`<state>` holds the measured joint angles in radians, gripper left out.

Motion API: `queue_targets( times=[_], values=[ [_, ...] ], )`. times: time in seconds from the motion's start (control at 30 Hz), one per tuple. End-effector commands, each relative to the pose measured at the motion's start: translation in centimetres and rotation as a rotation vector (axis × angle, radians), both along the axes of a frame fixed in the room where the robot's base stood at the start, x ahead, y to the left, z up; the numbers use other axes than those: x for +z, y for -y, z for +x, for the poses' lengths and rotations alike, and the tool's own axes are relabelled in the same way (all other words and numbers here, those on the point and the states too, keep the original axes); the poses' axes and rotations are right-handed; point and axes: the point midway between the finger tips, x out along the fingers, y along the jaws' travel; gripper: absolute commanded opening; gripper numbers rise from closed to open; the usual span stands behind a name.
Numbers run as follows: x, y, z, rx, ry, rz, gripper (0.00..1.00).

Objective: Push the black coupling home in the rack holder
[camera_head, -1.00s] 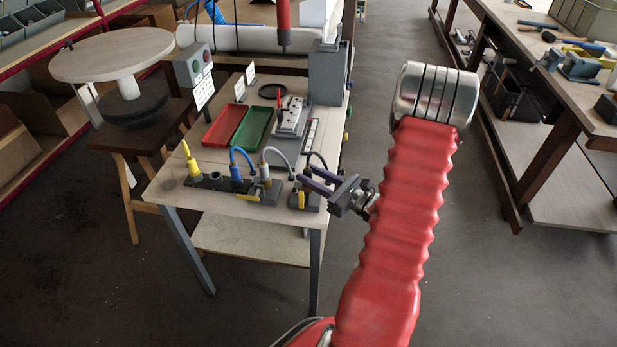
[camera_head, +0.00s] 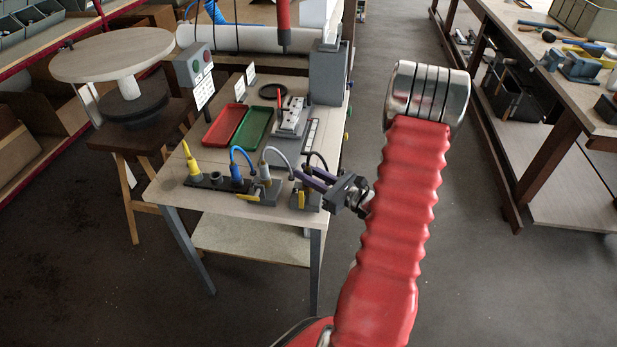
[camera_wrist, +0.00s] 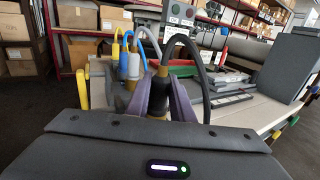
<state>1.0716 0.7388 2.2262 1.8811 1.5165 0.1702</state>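The black coupling (camera_wrist: 160,82), with a black hose arching from its top, stands upright at the right end of the row of couplings, above a brass-coloured part (camera_wrist: 157,117). My gripper's two purple fingers (camera_wrist: 162,100) stand either side of it in the wrist view, apart from each other. Whether they touch its sides is hard to tell. In the head view my gripper (camera_head: 307,178) reaches in from the right over the rack holder (camera_head: 306,202), at the table's front right corner. The fingers partly hide the coupling there. How deep it sits is hidden.
Yellow (camera_head: 192,168), blue (camera_head: 236,173) and grey (camera_head: 265,170) couplings stand to the left in the row, with hoses close by. Red (camera_head: 225,125) and green (camera_head: 251,128) trays lie behind. A grey box (camera_head: 327,75) stands at the back right.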

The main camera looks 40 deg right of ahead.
Motion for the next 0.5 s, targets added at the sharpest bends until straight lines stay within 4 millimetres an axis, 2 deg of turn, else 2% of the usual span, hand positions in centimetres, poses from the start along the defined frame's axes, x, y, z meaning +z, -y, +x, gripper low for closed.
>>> queue_targets(
  times=[0.17, 0.5],
  values=[
    [0.00, 0.00, -0.01, 0.000, 0.000, 0.000, 0.00],
    [0.11, 0.01, -0.01, 0.000, 0.000, -0.001, 0.00]
  ],
)
